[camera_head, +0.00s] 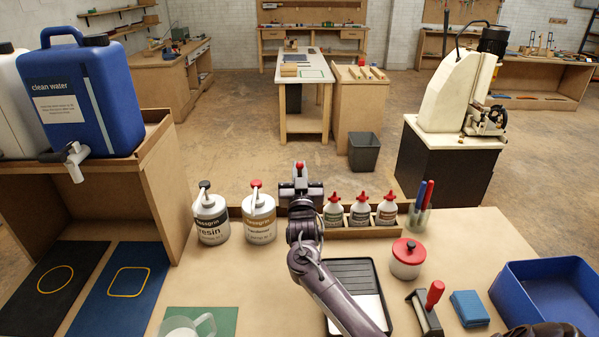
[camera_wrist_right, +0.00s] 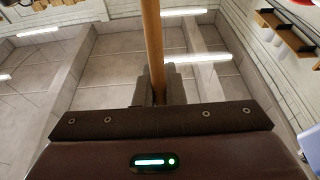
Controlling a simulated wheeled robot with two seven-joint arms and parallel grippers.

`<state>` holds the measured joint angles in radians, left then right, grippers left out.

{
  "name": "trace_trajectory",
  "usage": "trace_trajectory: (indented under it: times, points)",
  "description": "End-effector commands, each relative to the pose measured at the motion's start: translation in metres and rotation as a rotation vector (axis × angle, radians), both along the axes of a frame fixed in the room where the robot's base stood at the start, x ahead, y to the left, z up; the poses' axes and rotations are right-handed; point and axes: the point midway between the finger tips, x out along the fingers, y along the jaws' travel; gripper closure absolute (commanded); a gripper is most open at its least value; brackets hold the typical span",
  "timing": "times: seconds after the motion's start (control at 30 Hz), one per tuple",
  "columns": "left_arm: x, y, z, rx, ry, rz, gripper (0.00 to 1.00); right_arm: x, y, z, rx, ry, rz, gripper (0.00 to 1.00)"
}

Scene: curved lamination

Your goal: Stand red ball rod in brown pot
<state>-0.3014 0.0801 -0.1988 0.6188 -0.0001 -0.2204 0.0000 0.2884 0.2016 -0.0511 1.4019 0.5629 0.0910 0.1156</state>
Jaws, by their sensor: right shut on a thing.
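My right gripper (camera_head: 300,188) is above the back of the bench, near the middle of the head view. A small red ball (camera_head: 299,165) shows at its top. In the right wrist view my right gripper (camera_wrist_right: 158,85) is shut on a light wooden rod (camera_wrist_right: 152,40), which runs up out of the picture between the fingers. The rod's ball end is outside that wrist view. I cannot make out a brown pot in either view; the gripper and arm hide part of the bench. My left gripper is not in view.
Resin and hardener cans (camera_head: 261,219) stand left of the gripper. Several red-capped bottles (camera_head: 360,209) stand in a wooden rack to its right. A red-lidded white pot (camera_head: 407,262), a black tray (camera_head: 358,274) and a blue bin (camera_head: 548,298) are on the right.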

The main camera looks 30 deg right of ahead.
Motion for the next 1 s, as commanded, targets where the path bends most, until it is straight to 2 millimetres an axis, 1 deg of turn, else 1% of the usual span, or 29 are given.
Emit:
trace_trajectory:
  times: [0.03, 0.6, 0.8, 1.0]
  points:
    - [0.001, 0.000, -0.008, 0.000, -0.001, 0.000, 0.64, 0.001, -0.001, -0.008, 0.000, 0.000, -0.001, 1.00]
    - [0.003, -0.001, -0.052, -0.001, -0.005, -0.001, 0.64, 0.013, -0.008, -0.052, 0.000, 0.000, 0.000, 1.00]
    - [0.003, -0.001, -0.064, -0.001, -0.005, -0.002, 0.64, 0.016, -0.010, -0.063, 0.000, 0.000, -0.001, 1.00]
    - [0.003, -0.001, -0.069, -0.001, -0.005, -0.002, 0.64, 0.018, -0.011, -0.067, 0.000, 0.000, -0.001, 1.00]
